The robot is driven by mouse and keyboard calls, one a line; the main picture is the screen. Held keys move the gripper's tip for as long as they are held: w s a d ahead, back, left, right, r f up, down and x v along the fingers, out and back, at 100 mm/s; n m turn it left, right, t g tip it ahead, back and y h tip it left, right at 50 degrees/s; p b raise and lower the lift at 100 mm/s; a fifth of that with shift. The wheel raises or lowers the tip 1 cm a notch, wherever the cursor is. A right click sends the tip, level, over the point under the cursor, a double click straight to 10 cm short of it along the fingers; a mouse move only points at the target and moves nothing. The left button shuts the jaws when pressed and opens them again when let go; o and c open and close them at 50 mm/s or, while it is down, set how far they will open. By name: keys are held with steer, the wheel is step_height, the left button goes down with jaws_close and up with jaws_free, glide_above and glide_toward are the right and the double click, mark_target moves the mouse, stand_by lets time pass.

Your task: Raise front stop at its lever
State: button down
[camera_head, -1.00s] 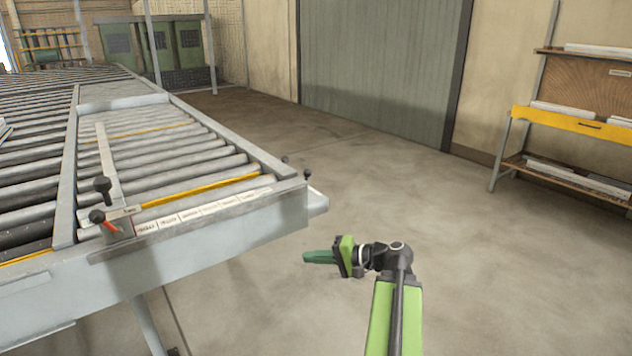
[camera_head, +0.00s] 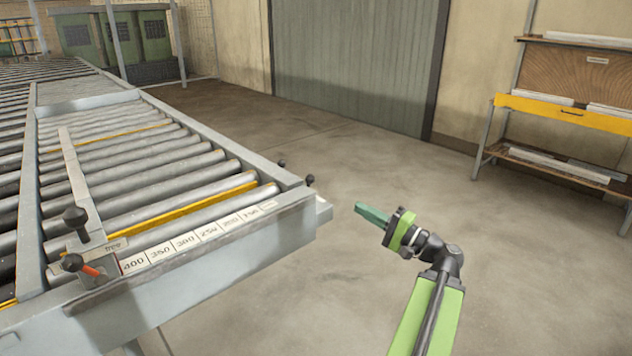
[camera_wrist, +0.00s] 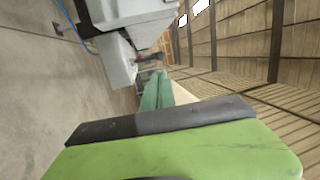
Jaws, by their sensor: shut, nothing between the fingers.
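The roller bench carries two small black-knobbed levers, a rear one (camera_head: 282,163) and a front one (camera_head: 310,180), at its right end. Two larger black knobs, an upright one (camera_head: 75,216) and one by a red-orange part (camera_head: 73,262), stand at the left end of the number scale. I cannot tell which lever belongs to the front stop. My gripper (camera_head: 364,211) is shut and empty, right of the bench end and apart from it. In the wrist view, its green fingers (camera_wrist: 158,92) point toward dark knob-like parts (camera_wrist: 152,57) beside the grey bench end.
The roller bench's grey front rail (camera_head: 200,265) runs along the left, with a number scale (camera_head: 198,237) on top. Open concrete floor lies right of it. A shelf rack with a yellow beam (camera_head: 560,112) stands at the far right, green cabinets (camera_head: 115,38) at the back left.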

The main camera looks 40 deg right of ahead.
steer(key=shift+w+a, duration=0.1)
steer(key=shift+w, duration=0.05)
steer(key=shift+w, duration=0.1)
steer(key=p+x, duration=0.2)
steer(key=x, duration=1.1)
steer(key=shift+w+r+p, duration=0.1)
steer(key=shift+w+p, duration=0.25)
